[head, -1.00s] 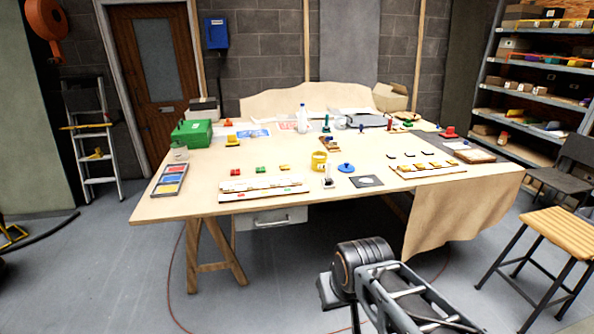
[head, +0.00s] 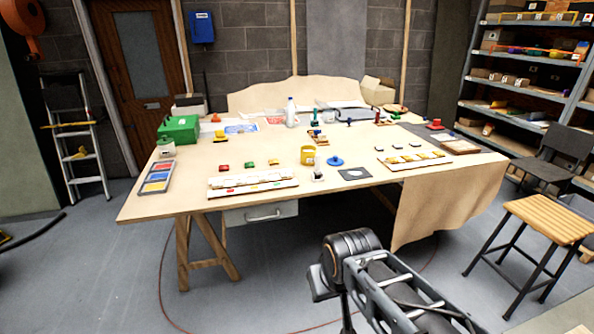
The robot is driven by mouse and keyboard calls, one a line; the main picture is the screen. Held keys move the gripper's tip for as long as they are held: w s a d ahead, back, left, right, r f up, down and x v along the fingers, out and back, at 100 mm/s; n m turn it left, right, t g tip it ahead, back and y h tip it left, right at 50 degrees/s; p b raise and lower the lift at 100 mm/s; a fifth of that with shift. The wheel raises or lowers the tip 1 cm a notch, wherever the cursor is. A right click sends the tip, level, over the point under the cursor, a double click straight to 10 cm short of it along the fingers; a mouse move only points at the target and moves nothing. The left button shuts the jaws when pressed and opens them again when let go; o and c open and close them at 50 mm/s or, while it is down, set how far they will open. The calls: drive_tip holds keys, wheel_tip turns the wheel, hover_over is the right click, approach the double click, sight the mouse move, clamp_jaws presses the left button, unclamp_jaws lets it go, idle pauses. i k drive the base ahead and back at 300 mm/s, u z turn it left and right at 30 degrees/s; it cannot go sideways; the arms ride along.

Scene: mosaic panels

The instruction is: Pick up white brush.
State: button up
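The wooden worktable (head: 200,202) stands ahead, covered with small items. A small white and dark upright thing (head: 318,174) stands near the table's front edge, just in front of a yellow mug (head: 308,155). It may be the white brush, but it is too small here to be sure. My own arm shows at the bottom, right of the middle, apart from the table. My gripper is not visible in this view.
A green case (head: 179,129) stands at the back left. A wooden stool (head: 551,220) stands at the right. Floor is clear at the front left.

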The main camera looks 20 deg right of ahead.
sight(317, 173)
drive_tip(key=z, duration=0.8)
drive_tip(key=k, duration=1.05)
drive_tip(key=z, duration=1.3)
drive_tip(key=i, duration=0.45)
drive_tip(key=u, duration=0.6)
drive_tip(key=i, duration=1.95)
drive_tip(key=u, duration=1.8)
drive_tip(key=i, duration=1.1)
drive_tip(key=u, duration=1.15)
